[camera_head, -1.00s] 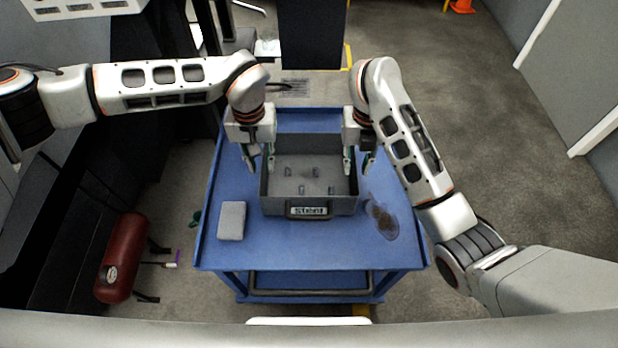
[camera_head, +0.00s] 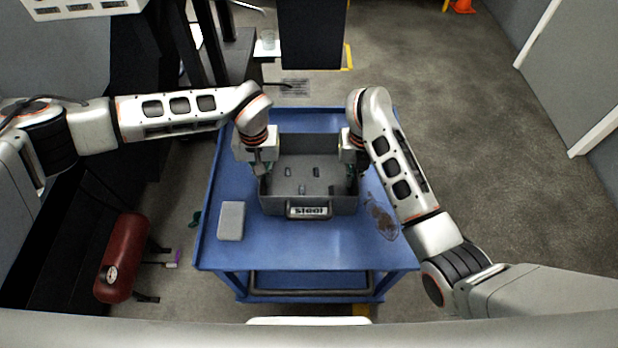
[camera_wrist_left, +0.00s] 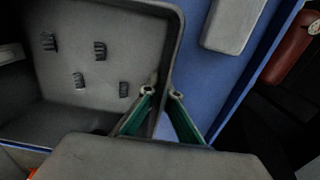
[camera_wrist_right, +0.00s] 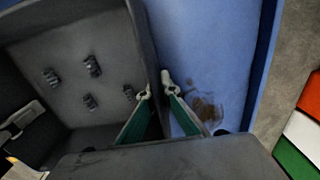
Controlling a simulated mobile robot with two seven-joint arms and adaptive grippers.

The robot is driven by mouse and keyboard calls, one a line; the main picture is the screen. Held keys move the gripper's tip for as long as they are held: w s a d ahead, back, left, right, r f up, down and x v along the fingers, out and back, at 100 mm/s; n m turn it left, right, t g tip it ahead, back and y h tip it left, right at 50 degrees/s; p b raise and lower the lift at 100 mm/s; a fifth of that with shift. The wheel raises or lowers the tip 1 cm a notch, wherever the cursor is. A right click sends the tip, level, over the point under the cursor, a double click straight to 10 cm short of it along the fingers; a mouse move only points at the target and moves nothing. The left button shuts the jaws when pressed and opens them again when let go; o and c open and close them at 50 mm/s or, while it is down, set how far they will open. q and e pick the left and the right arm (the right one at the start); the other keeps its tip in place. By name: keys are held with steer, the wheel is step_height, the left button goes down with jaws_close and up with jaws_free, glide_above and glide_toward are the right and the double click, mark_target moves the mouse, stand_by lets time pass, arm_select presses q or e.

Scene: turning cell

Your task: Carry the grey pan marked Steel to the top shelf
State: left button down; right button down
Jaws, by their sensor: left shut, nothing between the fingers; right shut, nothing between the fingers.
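The grey pan (camera_head: 305,200) marked Steel stands on the blue cart top, its label on the near wall. Several small dark parts lie on its floor. My left gripper (camera_head: 265,170) is at the pan's left wall, and my right gripper (camera_head: 352,170) is at its right wall. In the left wrist view the left fingertips (camera_wrist_left: 162,93) are close together at the pan's rim. In the right wrist view the right fingertips (camera_wrist_right: 154,86) are likewise close together at the rim. Both are shut with no hold on the wall. I cannot identify the top shelf in these views.
A light grey block (camera_head: 231,220) lies on the blue cart (camera_head: 280,255) left of the pan. A brown stain (camera_head: 381,217) is on the cart top at right. A red tank (camera_head: 121,258) stands on the floor at left.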

arm_select(q)
steer(key=shift+r, duration=0.15)
arm_select(e)
steer(key=shift+r, duration=0.1)
